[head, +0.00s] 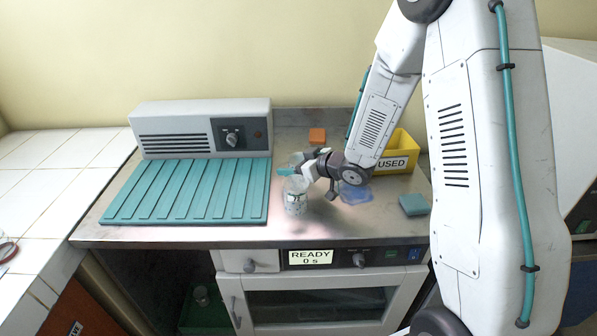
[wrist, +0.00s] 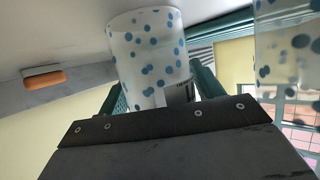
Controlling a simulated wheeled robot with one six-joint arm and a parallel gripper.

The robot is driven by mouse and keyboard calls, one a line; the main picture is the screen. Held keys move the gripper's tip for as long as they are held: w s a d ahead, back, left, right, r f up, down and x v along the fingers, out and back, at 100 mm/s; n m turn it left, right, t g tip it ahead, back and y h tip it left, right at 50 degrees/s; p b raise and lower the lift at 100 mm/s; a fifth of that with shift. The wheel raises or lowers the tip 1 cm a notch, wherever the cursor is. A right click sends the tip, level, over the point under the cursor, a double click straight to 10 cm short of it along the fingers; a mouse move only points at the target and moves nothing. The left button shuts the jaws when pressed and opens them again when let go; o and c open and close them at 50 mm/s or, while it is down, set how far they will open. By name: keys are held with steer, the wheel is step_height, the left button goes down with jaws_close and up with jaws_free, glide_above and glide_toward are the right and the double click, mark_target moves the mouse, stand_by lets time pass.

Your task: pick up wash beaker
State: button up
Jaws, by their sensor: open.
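Two clear beakers with blue dots stand close together on the steel bench; I cannot tell from markings which is the wash beaker. The rear beaker (head: 296,158) is partly hidden behind my gripper (head: 288,172). The front beaker (head: 295,198) stands just before the gripper. Another dotted beaker (wrist: 287,45) shows at the right edge, outside the fingers.
A teal ribbed mat (head: 185,192) lies left of the beakers, before a grey control unit (head: 200,127).

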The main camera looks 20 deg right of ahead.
steer(key=c, duration=0.8)
steer(key=shift+o, duration=0.2)
steer(key=shift+r, duration=0.15)
